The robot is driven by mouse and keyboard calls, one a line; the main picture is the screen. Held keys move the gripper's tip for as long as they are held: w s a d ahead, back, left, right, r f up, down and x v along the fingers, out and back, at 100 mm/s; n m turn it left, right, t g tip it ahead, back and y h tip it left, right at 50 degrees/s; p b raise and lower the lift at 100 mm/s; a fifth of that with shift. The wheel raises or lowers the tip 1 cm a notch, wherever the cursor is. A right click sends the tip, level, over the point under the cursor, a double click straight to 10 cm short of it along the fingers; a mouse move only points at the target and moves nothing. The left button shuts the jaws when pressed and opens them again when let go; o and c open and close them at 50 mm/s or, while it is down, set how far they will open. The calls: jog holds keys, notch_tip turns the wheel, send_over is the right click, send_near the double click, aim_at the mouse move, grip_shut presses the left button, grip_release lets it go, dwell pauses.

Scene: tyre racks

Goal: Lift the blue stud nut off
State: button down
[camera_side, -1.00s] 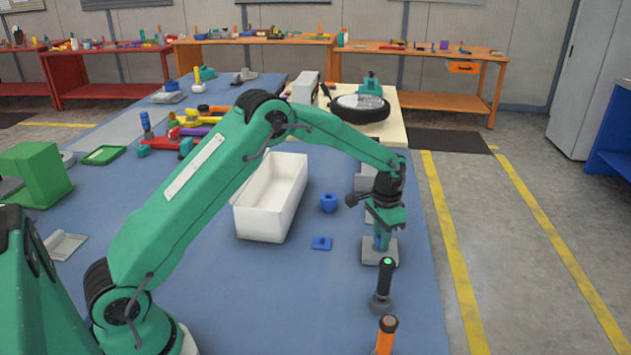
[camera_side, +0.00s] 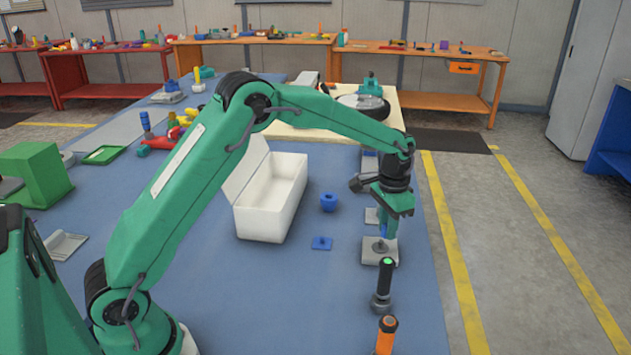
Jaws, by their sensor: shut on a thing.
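My gripper (camera_side: 386,230) is shut on the blue stud nut (camera_side: 383,229), mostly hidden between the fingers. It holds the nut just above a grey square base (camera_side: 370,257) with a short stud (camera_side: 380,246) in its middle. A small gap seems to show between the nut and the stud, but the fingers partly hide it.
A white open box (camera_side: 262,222) stands left of my gripper. A blue ring-like part (camera_side: 328,201) and a small blue plate (camera_side: 321,243) lie between them. A green-topped black tool (camera_side: 383,285) and an orange-handled tool (camera_side: 386,335) stand upright in front.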

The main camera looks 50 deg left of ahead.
jog(key=s+d+r, duration=0.4)
jog(key=d+r, duration=0.1)
jog(key=d, duration=0.2)
jog(key=shift+s, duration=0.3)
jog(key=shift+r, duration=0.1)
